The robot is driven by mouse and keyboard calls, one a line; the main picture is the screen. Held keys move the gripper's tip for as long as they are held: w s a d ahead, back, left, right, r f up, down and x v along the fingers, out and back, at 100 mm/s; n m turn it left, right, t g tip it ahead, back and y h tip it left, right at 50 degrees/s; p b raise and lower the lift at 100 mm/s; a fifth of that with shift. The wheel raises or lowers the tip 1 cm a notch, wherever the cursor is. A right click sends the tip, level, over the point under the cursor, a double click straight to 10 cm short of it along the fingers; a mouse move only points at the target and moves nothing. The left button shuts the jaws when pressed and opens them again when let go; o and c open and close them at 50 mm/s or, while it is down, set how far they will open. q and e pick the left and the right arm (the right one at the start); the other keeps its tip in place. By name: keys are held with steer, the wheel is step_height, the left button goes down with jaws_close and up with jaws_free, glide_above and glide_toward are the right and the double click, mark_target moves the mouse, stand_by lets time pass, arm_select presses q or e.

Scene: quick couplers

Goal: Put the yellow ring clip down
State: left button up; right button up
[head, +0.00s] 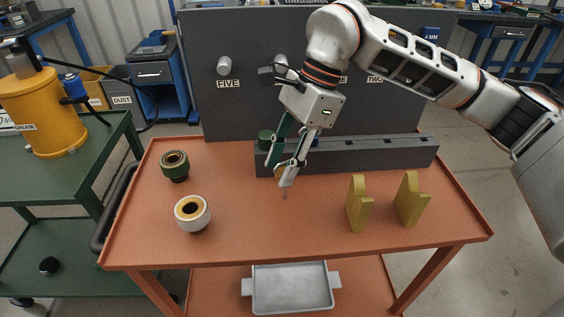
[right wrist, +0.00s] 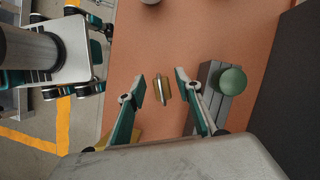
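My right gripper (head: 284,166) is over the middle of the orange table, pointing down. In the right wrist view its two fingers (right wrist: 159,90) are spread apart. A small gold-yellow piece with a thin pale pin (right wrist: 163,89), seemingly the ring clip, shows between the fingertips. A gap shows on each side of it, wider on the left.
A grey rail block (head: 370,154) runs along the table's back, with a green cap at its left end. Two gold uprights (head: 358,204) (head: 411,200) stand at right. A green-black coupler (head: 174,166) and a white coupler (head: 192,213) stand at left. The front middle is clear.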

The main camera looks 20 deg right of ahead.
steer(key=p+v, duration=0.1)
steer(key=v, duration=0.4)
steer(key=shift+r, duration=0.4)
arm_select(q)
steer(key=shift+s+a+r+p, duration=0.15)
steer(key=shift+a+r+p, duration=0.15)
steer(key=shift+p, duration=0.45)
arm_select(e)
steer(key=v, duration=0.6)
steer(key=shift+d+r, duration=0.15)
steer(key=shift+r, duration=0.1)
